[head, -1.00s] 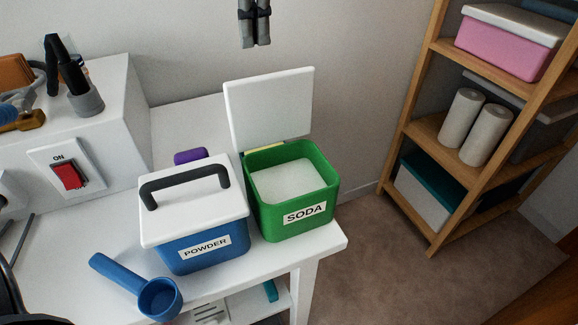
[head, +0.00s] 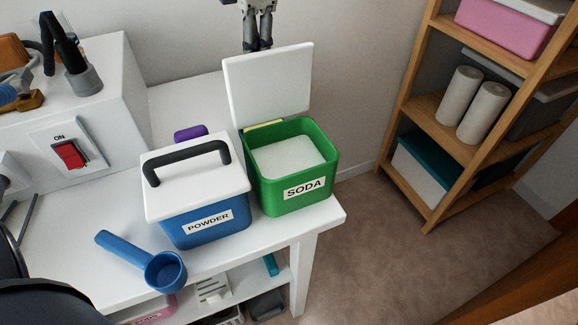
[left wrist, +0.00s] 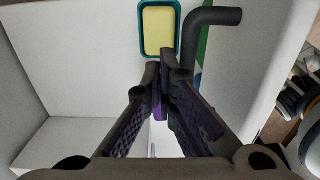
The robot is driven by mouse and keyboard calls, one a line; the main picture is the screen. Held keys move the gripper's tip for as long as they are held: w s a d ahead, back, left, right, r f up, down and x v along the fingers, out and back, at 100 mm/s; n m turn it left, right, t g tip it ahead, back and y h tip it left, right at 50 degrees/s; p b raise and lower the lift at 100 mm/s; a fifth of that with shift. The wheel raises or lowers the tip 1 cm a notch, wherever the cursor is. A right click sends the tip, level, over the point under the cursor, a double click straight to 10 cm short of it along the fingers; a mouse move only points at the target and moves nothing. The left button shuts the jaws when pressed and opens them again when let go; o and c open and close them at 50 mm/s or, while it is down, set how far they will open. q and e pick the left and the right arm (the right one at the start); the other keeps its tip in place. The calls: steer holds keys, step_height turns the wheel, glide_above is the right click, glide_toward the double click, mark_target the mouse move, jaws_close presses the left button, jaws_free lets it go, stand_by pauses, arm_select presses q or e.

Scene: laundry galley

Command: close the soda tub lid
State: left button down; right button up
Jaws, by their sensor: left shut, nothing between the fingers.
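The green soda tub (head: 291,190) stands on the white table, full of white powder. Its white lid (head: 268,88) is open and stands nearly upright at the tub's back edge. My left gripper (head: 257,45) points down at the top, by the lid's upper edge and apparently behind it; its lowest ends are partly hidden there. Its fingers are shut and empty, and they also show together in the left wrist view (left wrist: 165,75). I cannot tell whether they touch the lid. My right gripper is not in view.
The blue powder tub (head: 205,222), with a black-handled lid, stands left of the soda tub. A blue scoop (head: 165,271) lies in front. A yellow block in a teal tray (left wrist: 158,30) shows in the left wrist view. A wooden shelf (head: 447,135) stands at right.

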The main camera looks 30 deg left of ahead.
arm_select(q)
steer(key=shift+s+d+r, duration=0.1)
steer(key=shift+s+r, duration=0.05)
steer(key=shift+r, duration=0.2)
steer(key=shift+d+r, duration=0.1)
steer(key=shift+s+d+r, duration=0.45)
steer(key=shift+r, duration=0.05)
steer(key=shift+d, duration=0.1)
steer(key=shift+s, duration=0.1)
steer(key=shift+s+d+r, duration=0.4)
steer(key=shift+s+d, duration=0.1)
steer(key=shift+d, duration=0.15)
